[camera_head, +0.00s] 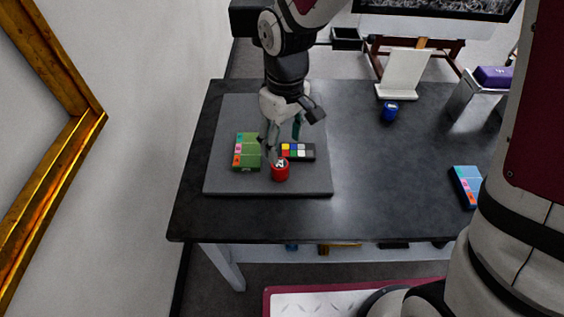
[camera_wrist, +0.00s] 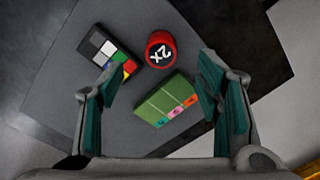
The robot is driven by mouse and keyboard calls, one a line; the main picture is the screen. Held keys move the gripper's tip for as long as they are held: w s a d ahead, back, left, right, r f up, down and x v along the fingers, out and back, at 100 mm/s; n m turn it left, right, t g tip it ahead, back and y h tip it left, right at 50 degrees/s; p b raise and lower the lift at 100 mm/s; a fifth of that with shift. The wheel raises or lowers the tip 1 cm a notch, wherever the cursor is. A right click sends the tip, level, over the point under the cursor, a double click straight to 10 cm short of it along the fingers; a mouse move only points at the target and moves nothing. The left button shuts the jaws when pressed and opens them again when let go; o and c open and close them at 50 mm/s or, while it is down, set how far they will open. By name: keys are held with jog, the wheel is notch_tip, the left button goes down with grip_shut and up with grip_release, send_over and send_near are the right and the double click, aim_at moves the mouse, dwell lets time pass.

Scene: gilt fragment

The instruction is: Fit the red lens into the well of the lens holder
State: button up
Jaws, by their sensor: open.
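The red lens (camera_head: 280,173), a short red cylinder marked 2X on top, stands upright near the front of a grey mat. It also shows at the top middle of the wrist view (camera_wrist: 161,40). My gripper (camera_head: 283,138) is above the mat, just behind and above the red lens. Its fingers are apart with nothing between them; the wrist view (camera_wrist: 157,82) shows the red lens beyond the fingertips, apart from them. I cannot make out a lens holder with a well for certain; a white L-shaped stand (camera_head: 403,75) is at the table's back.
Beside the lens on the mat (camera_head: 225,184) lie a green block with coloured tabs (camera_head: 247,152) and a black colour chart (camera_head: 299,151). A blue cylinder (camera_head: 390,110), a purple-topped metal stand (camera_head: 475,95) and a blue block (camera_head: 467,187) are farther right. The table's (camera_head: 370,190) middle is clear.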

aim_at(280, 164)
jog(key=f, duration=0.8)
jog(key=shift+a, duration=0.3)
jog(key=shift+c, duration=0.3)
jog(key=c, duration=1.3)
